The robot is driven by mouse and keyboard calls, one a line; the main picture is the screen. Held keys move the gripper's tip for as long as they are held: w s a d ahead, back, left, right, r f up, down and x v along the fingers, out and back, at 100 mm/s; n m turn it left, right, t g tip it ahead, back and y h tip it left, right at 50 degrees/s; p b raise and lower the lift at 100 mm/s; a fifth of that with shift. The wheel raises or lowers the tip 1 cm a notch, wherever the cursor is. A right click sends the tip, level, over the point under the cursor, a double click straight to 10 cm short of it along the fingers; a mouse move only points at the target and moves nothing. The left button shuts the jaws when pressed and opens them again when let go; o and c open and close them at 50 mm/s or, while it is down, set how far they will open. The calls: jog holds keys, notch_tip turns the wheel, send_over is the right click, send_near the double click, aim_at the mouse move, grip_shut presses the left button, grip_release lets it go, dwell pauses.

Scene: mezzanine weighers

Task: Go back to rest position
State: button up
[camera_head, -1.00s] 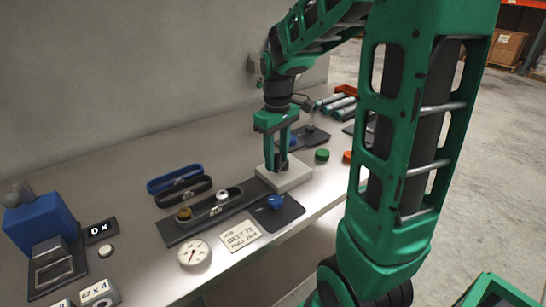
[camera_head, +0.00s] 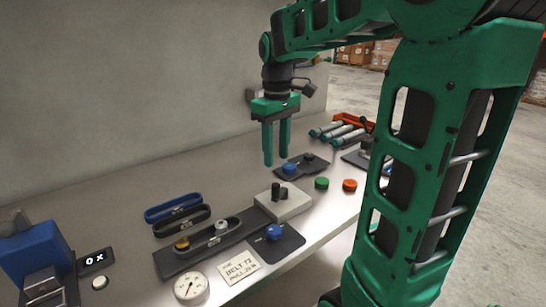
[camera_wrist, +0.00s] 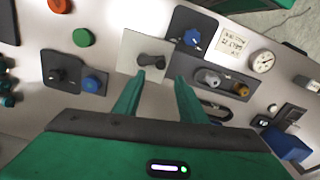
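My gripper (camera_head: 276,143) is raised above the back of the workbench (camera_head: 130,170), its fingers pointing down, parted and empty. Below and in front of it sits a white box (camera_head: 290,208) with a dark knob on top, clear of the fingers. In the wrist view the two fingers (camera_wrist: 158,88) reach toward the white box (camera_wrist: 130,48) with nothing between them.
A dark tray (camera_head: 175,262) with two knobs, a dial gauge (camera_head: 191,286) and a blue knob (camera_head: 279,231) lie in front. Green (camera_head: 321,183) and orange (camera_head: 349,185) buttons sit to the right. A blue device (camera_head: 38,255) stands at left. The wall is close behind my gripper.

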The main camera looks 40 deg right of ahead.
jog(key=shift+s, duration=0.1)
dwell(0.3)
jog(key=s+f+m, duration=0.4)
jog(key=s+f, duration=0.1)
jog(key=s, duration=0.6)
jog(key=s+f+m, duration=0.5)
jog(key=s, duration=0.6)
jog(key=m, duration=1)
send_near(275, 184)
notch_tip(275, 184, down, 11)
jog(key=shift+r, duration=0.1)
